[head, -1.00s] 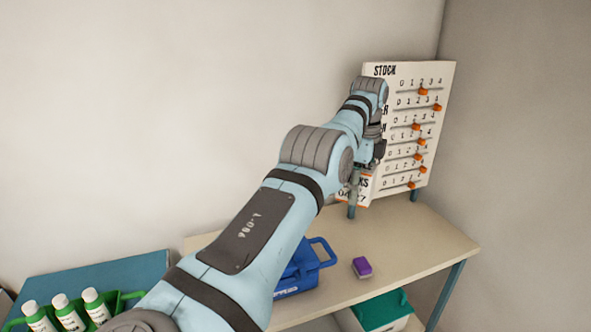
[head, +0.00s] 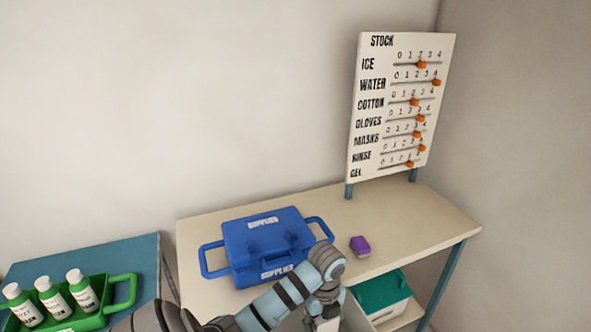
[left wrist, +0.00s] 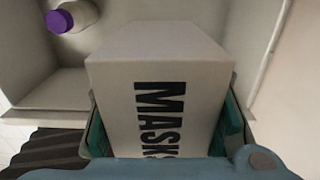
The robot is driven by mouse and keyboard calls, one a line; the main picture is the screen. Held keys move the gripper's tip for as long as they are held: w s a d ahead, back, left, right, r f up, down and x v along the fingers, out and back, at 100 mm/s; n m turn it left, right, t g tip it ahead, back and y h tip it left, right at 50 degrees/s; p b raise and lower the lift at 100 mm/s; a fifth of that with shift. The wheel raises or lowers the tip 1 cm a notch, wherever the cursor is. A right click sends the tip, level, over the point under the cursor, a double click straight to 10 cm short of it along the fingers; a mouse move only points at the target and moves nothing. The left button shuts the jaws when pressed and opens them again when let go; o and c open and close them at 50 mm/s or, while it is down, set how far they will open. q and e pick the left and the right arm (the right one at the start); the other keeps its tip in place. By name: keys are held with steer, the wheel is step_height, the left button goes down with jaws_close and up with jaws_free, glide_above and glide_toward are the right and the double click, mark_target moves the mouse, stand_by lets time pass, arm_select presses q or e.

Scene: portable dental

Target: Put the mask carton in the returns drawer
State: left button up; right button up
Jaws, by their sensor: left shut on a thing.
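The mask carton (left wrist: 150,95) is a white box with black "MASKS" lettering, filling the middle of the left wrist view. My left gripper (head: 321,312) is shut on it, low at the front edge of the table. In the head view only a small white part of the carton (head: 328,325) shows at the bottom edge. Teal edges (left wrist: 233,118) show on both sides of the carton in the wrist view; I cannot tell whether it is above or inside them. No drawer marked for returns can be made out. My right gripper is not in view.
A teal-lidded box (head: 382,292) is on the shelf below. A stock board (head: 400,110) stands behind. A green bottle carrier (head: 122,290) is at left. A purple-capped bottle (left wrist: 73,15) shows in the wrist view.

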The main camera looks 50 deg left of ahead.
arm_select(q)
step_height(320, 180, down, 20)
steer(key=b, duration=0.7)
steer(key=shift+s+d+f, duration=0.1)
steer(key=shift+s, duration=0.05)
steer(key=o, duration=1.3)
step_height(320, 180, up, 12)
steer(key=p, duration=0.4)
steer(key=shift+p, duration=0.4)
steer(key=shift+r, duration=0.2)
